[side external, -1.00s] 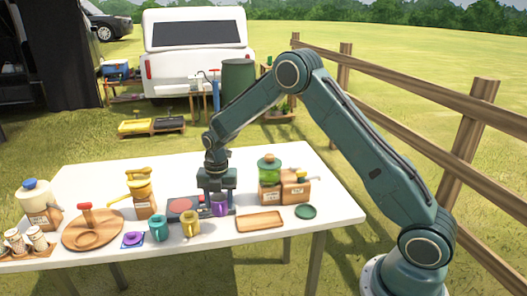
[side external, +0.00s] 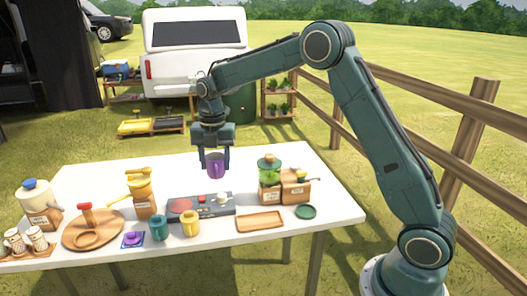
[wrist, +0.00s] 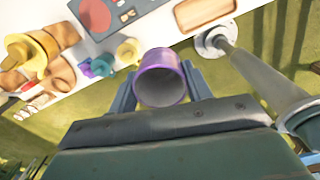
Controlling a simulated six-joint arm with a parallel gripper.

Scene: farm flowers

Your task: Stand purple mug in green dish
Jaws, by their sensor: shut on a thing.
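The purple mug (side external: 216,166) is held upright in the air above the white table, between the fingers of my gripper (side external: 215,165). In the wrist view the mug (wrist: 162,80) shows its open, empty-looking mouth, with a finger on each side. My gripper is shut on it. The green dish (side external: 306,212) is a small, dark green round dish lying flat near the table's right front edge, with nothing on it. The mug is above and to the left of it in the side view. The dish is not clearly seen in the wrist view.
A wooden tray (side external: 260,222) lies left of the dish. A stove panel (side external: 190,207) lies below the mug. A teal mug (side external: 158,228) and yellow mug (side external: 190,223) stand at the front.

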